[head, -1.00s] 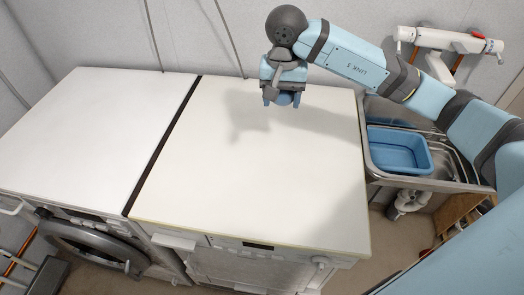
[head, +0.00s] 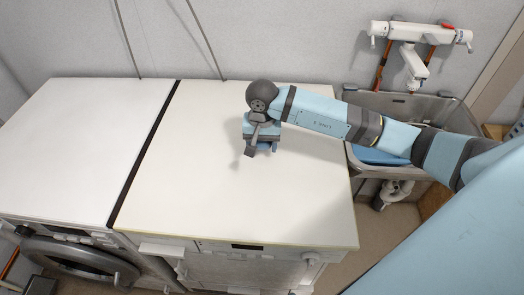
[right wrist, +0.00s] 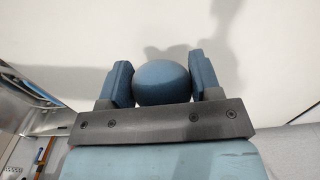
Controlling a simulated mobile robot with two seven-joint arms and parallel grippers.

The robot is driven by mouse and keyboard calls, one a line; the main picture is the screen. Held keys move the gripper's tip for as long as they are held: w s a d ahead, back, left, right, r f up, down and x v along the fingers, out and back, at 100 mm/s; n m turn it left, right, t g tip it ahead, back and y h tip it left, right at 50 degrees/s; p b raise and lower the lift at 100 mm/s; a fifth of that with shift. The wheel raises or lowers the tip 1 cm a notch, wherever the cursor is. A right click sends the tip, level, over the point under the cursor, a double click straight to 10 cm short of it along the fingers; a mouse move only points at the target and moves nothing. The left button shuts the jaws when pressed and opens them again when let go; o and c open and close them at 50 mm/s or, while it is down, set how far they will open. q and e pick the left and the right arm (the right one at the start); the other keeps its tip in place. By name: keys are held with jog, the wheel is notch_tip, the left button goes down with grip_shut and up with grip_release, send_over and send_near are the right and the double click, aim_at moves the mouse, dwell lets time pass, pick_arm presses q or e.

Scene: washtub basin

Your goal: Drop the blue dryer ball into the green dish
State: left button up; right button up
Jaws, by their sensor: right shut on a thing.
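The blue dryer ball (right wrist: 163,83) is between the two blue fingers of my right gripper (right wrist: 162,84) in the right wrist view. In the head view my right gripper (head: 261,150) is over the white top of the right-hand machine, shut on the ball. The ball itself is mostly hidden there by the gripper. No green dish shows in either view. My left gripper is not in view.
The white machine top (head: 200,190) is bare around my gripper, as is the left machine's top (head: 75,140). A blue tub (head: 372,155) sits in the metal sink (head: 352,110) at the right, partly behind my right arm. A white tap (head: 410,50) is on the wall.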

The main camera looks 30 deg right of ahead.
aim_at(262, 159)
jog(key=shift+f, duration=1.8)
jog(key=shift+f, duration=0.2)
jog(key=o, duration=0.9)
jog(key=shift+r, duration=0.1)
